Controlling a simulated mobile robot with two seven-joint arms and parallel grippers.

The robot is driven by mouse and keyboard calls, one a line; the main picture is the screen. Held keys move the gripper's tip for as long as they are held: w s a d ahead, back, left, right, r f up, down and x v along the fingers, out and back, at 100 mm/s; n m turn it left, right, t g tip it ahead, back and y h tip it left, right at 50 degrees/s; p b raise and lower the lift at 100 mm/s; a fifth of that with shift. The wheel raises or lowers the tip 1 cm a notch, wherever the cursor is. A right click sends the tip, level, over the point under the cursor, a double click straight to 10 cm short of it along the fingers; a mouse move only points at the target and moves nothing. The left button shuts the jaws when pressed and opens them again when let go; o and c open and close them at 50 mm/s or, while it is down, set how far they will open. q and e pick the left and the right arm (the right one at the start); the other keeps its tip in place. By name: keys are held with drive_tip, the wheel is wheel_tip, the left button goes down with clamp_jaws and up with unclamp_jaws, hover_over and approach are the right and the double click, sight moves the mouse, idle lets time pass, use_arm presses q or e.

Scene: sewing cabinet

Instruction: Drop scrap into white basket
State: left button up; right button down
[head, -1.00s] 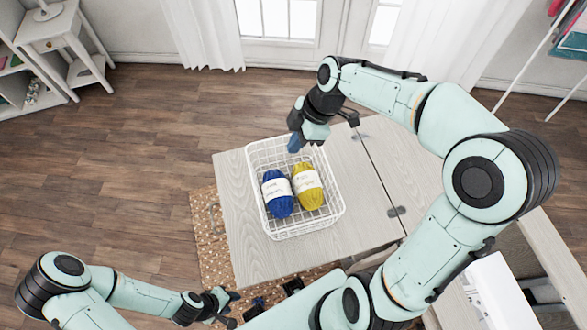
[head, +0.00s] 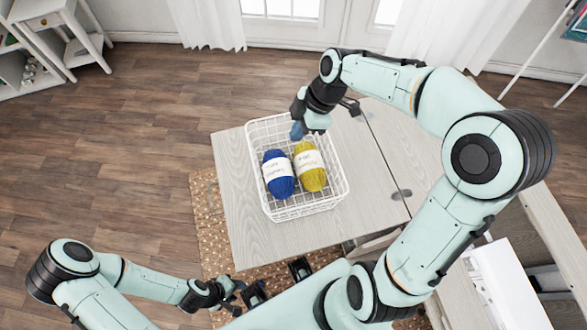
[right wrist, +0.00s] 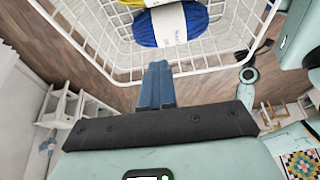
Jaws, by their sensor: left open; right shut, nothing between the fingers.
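The white basket (head: 334,203) is a wire basket standing on the pale wooden table. A blue yarn ball (head: 278,174) and a yellow yarn ball (head: 310,167) lie in it, also seen in part in the right wrist view. My right gripper (head: 297,131) is at the basket's back rim, pointing down. In the right wrist view its blue fingers (right wrist: 157,84) are closed together and empty, overlapping the basket's rim (right wrist: 215,70). My left gripper (head: 236,295) is open and empty, low in front of the table. I cannot make out a scrap in either view.
The pale wooden table (head: 240,215) has bare surface left and in front of the basket. A brown dotted rug (head: 208,225) lies beneath it. White shelving (head: 70,45) stands at the far left, with open wooden floor between.

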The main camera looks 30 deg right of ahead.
drive_tip(key=c, duration=1.4)
unclamp_jaws()
drive_tip(key=p+v, duration=0.1)
drive_tip(key=v, duration=1.2)
drive_tip(key=shift+r, duration=0.25)
